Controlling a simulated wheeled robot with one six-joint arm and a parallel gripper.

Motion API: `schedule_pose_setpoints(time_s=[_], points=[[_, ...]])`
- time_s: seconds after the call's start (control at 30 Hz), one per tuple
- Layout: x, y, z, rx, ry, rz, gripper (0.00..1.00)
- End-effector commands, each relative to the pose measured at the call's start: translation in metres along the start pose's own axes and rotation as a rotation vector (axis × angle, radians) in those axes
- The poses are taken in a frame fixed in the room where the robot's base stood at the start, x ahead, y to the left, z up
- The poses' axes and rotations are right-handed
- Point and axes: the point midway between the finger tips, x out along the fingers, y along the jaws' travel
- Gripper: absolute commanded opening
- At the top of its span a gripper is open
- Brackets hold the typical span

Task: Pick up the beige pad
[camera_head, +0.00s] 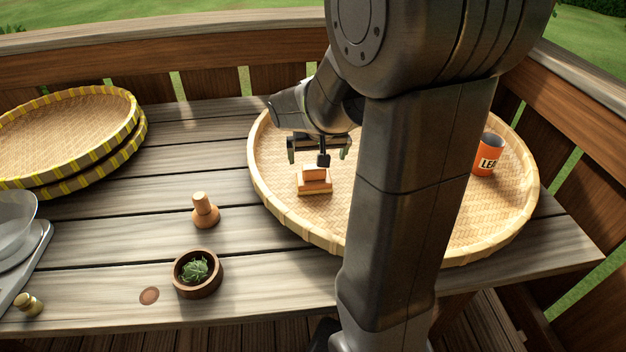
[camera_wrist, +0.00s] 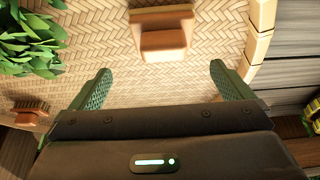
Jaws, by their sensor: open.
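In the wrist view the block (camera_wrist: 164,39) is at the top middle, beyond my fingertips. My gripper (camera_head: 319,150) is open and empty, with its fingers apart just above and behind the block in the head view. Its green fingers (camera_wrist: 160,80) also show in the wrist view, with bare weave between them.
An orange cup (camera_head: 487,156) stands at the tray's right side. Stacked baskets (camera_head: 70,140) lie at far left. Green leaves (camera_wrist: 28,42) are left in the wrist view.

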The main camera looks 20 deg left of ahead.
Motion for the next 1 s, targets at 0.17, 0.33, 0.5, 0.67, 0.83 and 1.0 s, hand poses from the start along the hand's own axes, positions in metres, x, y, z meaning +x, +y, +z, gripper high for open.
schedule_pose_setpoints(time_s=[0.17,0.33,0.5,0.67,0.83,1.0], points=[[0.032,0.0,0.001,0.0,-0.003,0.001,1.0],[0.043,0.0,0.001,0.001,0.0,0.0,1.0],[0.06,-0.003,0.006,0.0,-0.003,0.0,1.0],[0.084,-0.005,0.01,0.001,-0.003,0.0,1.0],[0.095,-0.004,0.009,0.001,0.0,0.0,1.0],[0.095,-0.005,0.008,0.001,0.001,-0.001,1.0]])
